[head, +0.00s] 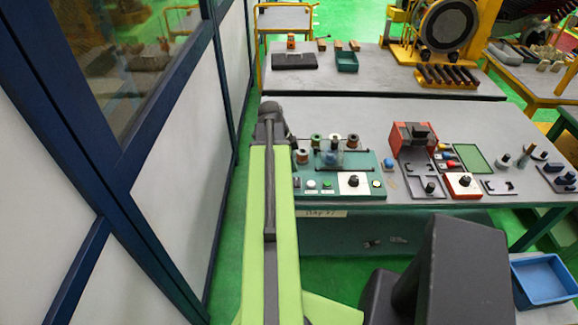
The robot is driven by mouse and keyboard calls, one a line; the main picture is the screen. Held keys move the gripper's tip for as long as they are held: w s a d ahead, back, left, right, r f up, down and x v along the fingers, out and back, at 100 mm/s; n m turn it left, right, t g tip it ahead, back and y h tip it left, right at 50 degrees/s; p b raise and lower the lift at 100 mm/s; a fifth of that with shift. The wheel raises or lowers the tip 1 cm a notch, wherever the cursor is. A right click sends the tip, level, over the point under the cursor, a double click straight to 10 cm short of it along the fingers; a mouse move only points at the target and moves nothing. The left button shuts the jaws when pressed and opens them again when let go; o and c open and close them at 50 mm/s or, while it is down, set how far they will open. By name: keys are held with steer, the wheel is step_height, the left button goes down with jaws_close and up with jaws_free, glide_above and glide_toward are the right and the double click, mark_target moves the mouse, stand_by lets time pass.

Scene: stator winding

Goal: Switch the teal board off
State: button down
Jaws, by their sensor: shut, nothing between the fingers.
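The teal board (335,189) lies on the near grey bench, left of its middle. Its front strip carries a white button (311,184), a green button (327,185), a black knob on a white plate (353,181) and another small pale button (376,183). Copper-coloured spools and a clear-covered piece stand on its back part. The knob's exact angle is too small to read. My light green arm (268,220) reaches along the board's left side and hides its left edge. The arm's far end is dark; I cannot make out any gripper fingers.
Right of the board stand a red-and-grey machine (412,137), a red box with a black knob (462,185) and a green tray (473,158). A blue-framed wall (181,180) runs close along my arm's left. A blue bin (543,279) is at lower right.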

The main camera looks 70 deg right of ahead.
mark_target(295, 179)
steer(key=b+x, duration=0.1)
steer(key=x, duration=0.1)
steer(key=w+b+x, duration=0.1)
steer(key=x, duration=0.1)
steer(key=shift+s+f+b, duration=0.1)
steer(key=shift+f+b, duration=0.2)
steer(key=shift+b, duration=0.1)
steer(key=shift+f+b, duration=0.4)
steer(key=shift+r, duration=0.1)
steer(key=shift+d+f+b, duration=0.25)
steer(key=shift+f+b, duration=0.35)
steer(key=shift+f, duration=0.05)
steer(key=shift+r, duration=0.25)
steer(key=shift+w+f, duration=0.15)
steer(key=shift+w, duration=0.05)
steer(key=shift+a, duration=0.1)
